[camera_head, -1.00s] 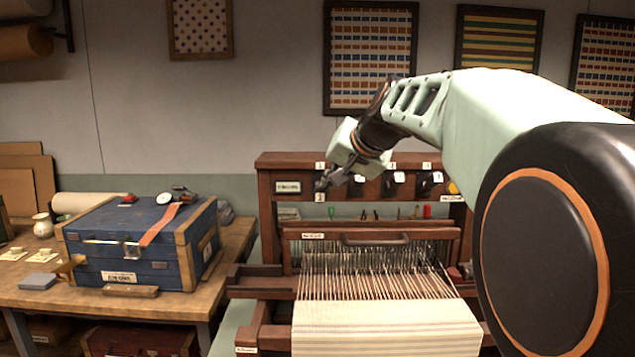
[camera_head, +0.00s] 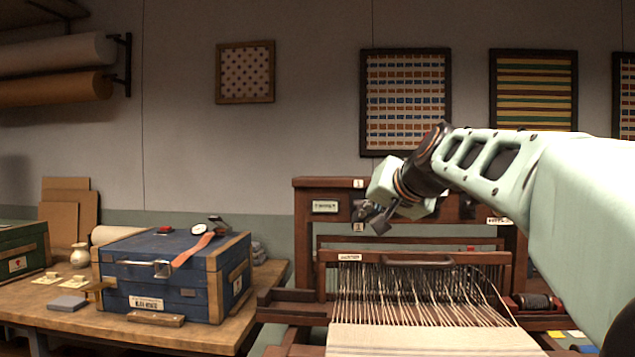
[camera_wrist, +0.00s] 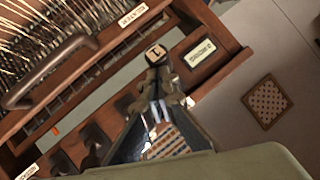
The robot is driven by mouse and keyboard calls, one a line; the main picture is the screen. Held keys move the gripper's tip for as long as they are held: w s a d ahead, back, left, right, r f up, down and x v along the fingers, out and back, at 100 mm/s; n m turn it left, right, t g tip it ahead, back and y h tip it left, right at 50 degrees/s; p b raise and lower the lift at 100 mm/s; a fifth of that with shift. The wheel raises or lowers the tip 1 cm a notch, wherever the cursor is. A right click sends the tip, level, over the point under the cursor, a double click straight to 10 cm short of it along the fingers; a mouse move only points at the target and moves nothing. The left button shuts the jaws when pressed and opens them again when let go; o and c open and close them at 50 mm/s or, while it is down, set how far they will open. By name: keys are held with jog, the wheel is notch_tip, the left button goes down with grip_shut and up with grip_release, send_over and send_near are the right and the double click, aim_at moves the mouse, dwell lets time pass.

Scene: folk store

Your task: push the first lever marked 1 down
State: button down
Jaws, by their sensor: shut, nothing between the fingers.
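The lever's white tag marked 1 (camera_head: 358,228) hangs at the left of the wooden loom's upper panel, well below the number plate 1 (camera_head: 358,183). The tag also shows in the wrist view (camera_wrist: 155,54), right at my fingertips. My gripper (camera_head: 366,214) is shut and empty, pointing down to the left just above the tag. In the wrist view my gripper (camera_wrist: 160,78) covers most of the lever behind the tag. The tips look to be at the lever, but contact cannot be told for sure. Other dark levers (camera_wrist: 94,136) show in the wrist view; my arm hides them in the head view.
The loom (camera_head: 305,235) has stretched threads and cloth (camera_head: 430,341) in front. A handled crossbar (camera_head: 415,263) lies below the levers. A blue chest (camera_head: 170,272) stands on a bench to the left. Framed textiles (camera_head: 405,100) hang on the wall behind.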

jog(key=shift+f+b, duration=0.4)
jog(key=shift+f, duration=0.2)
dwell(0.3)
notch_tip(320, 180, up, 10)
dwell(0.6)
dwell(0.7)
